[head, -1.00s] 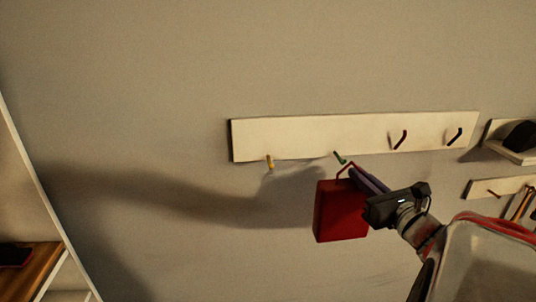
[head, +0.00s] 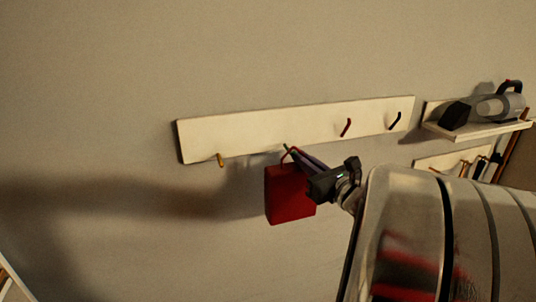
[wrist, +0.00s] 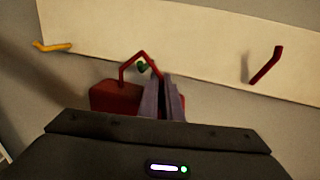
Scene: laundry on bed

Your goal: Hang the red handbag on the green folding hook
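The red handbag (head: 290,195) hangs upright below the white hook board. My gripper (head: 300,156) is shut on the right side of its thin red handle and holds it near the wall. In the wrist view, the handbag (wrist: 114,98) is left of my fingers (wrist: 163,84), and the handle (wrist: 123,66) rises in an arch. The green folding hook (head: 287,148) is at the handle's top in the head view. In the wrist view, the green hook (wrist: 142,67) shows inside the handle's arch. I cannot tell whether it passes through the loop.
The white board (head: 250,140) also carries a yellow hook (head: 220,159) on the left, a red hook (head: 346,127) and a black hook (head: 395,120) on the right. A shelf (head: 470,131) with a handheld appliance (head: 500,105) is further right. The wall below left is clear.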

